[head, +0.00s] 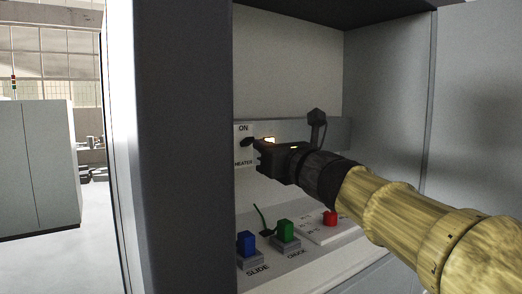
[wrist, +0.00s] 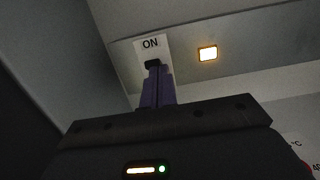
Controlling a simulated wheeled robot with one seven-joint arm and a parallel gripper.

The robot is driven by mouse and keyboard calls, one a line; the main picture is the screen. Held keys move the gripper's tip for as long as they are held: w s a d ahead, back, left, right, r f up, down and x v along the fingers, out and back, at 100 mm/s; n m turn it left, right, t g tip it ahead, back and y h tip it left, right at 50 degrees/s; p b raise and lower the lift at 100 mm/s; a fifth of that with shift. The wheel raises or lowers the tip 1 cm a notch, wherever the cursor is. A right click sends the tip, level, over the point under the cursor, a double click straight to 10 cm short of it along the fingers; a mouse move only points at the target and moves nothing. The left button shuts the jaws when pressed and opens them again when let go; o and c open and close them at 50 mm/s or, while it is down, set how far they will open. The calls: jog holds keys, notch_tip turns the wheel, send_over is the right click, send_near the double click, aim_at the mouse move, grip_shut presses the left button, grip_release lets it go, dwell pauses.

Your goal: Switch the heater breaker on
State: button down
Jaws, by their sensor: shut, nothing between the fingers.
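The heater breaker is a small black lever (head: 248,142) on a pale plate (head: 240,153) marked ON at the top and HEATER at the bottom. In the wrist view the black lever (wrist: 152,64) sits just below the ON label (wrist: 151,44). A lit amber lamp (wrist: 208,54) is to its right; it also shows in the head view (head: 270,140). My gripper (head: 259,156) is shut and empty, right by the lever. Its purple fingers (wrist: 157,86) reach up to the lever's underside; I cannot tell whether they touch it. The gripper partly hides the plate.
A black lever (head: 317,118) stands on the rail to the right. Cabinet walls (head: 170,150) enclose the recess.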

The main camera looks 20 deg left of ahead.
jog(key=s+d+r+p, duration=0.2)
jog(key=s+d+r, duration=0.1)
jog(key=r, duration=0.2)
jog(key=shift+s+p, duration=0.3)
jog(key=shift+s, duration=0.05)
jog(key=shift+w+f, duration=0.1)
